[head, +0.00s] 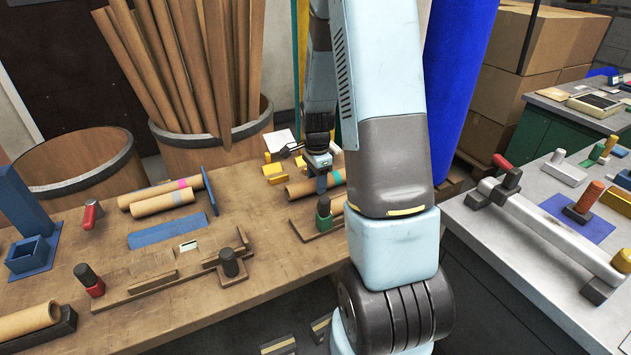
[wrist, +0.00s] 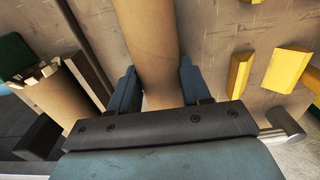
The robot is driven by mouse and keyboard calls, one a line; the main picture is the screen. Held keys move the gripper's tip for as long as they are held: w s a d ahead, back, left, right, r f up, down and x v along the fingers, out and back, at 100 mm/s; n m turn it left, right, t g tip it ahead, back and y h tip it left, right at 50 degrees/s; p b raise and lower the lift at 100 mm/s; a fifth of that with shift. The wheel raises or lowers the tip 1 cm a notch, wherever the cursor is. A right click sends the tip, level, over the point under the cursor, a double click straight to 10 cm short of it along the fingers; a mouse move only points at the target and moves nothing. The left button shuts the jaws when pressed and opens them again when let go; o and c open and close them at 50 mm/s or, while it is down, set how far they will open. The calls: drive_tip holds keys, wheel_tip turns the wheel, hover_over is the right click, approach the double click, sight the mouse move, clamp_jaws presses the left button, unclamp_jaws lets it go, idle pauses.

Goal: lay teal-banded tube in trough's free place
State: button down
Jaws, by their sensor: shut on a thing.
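My gripper (head: 321,181) is shut around the teal-banded tube (head: 301,188), a brown cardboard roll with a teal band near its right end. In the wrist view the tube (wrist: 149,45) passes between both fingers; its band is out of sight there. The tube is low over the table's right part; I cannot tell whether it touches anything.
Yellow blocks (head: 274,172) lie just behind the held tube. A wooden holder with a green-handled post (head: 324,213) stands in front of it.

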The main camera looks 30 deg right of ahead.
drive_tip(key=shift+f, duration=0.15)
drive_tip(key=c, duration=0.5)
unclamp_jaws()
wheel_tip(320, 180, up, 14)
drive_tip(key=s+a+r+n+t, duration=0.2)
drive_tip(key=s+a+r+n, duration=0.4)
drive_tip(key=s, duration=0.5)
drive_tip(key=s+a+r+n+t, duration=0.3)
drive_tip(key=s+a+r+n, duration=0.3)
drive_tip(key=s+r+n, duration=0.5)
drive_tip(key=shift+s+r+n+t, duration=0.25)
drive_tip(key=shift+s+n+t, duration=0.1)
drive_tip(key=shift+n, duration=0.15)
